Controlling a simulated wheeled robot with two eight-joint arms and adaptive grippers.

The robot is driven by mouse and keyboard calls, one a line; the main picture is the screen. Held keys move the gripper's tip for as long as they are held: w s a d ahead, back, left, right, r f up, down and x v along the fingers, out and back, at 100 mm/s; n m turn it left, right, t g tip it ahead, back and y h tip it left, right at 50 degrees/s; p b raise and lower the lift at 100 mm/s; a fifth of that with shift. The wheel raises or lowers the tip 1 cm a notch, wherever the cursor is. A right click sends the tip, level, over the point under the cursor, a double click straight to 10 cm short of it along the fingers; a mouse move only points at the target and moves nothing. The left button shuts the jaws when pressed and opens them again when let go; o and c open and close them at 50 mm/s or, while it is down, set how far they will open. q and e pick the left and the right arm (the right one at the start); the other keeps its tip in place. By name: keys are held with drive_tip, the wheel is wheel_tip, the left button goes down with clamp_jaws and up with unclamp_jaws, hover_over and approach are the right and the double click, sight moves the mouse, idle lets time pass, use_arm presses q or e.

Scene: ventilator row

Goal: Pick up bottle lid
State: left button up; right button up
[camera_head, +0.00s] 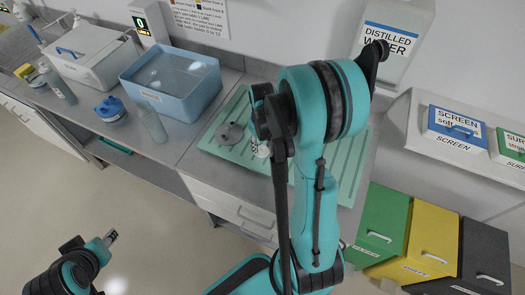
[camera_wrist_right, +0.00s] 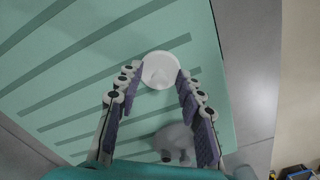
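A round white piece that looks like the lid (camera_wrist_right: 160,70) lies between and just beyond my right fingertips in the right wrist view. My right gripper (camera_wrist_right: 158,78) is open, one finger on each side of it; I cannot tell if either touches it. In the head view a small white labelled container (camera_head: 261,149) is partly hidden by my right arm; I cannot tell if it carries the lid. A grey rounded thing (camera_wrist_right: 175,143) is nearer the gripper's base in the wrist view. My left gripper (camera_head: 111,236) is low at the left, away from the counter, its fingers unclear.
A green ribbed mat (camera_head: 350,165) lies under these things. A grey disc-like piece (camera_head: 230,133) is on it. A blue tub (camera_head: 165,93), a clear bottle (camera_head: 153,124) and a blue-lidded jar (camera_head: 110,109) stand to the left. Coloured bins (camera_head: 430,240) are at the right.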

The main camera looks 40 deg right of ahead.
drive_tip(key=c, duration=0.8)
drive_tip(key=shift+r, duration=0.1)
drive_tip(key=shift+c, duration=0.2)
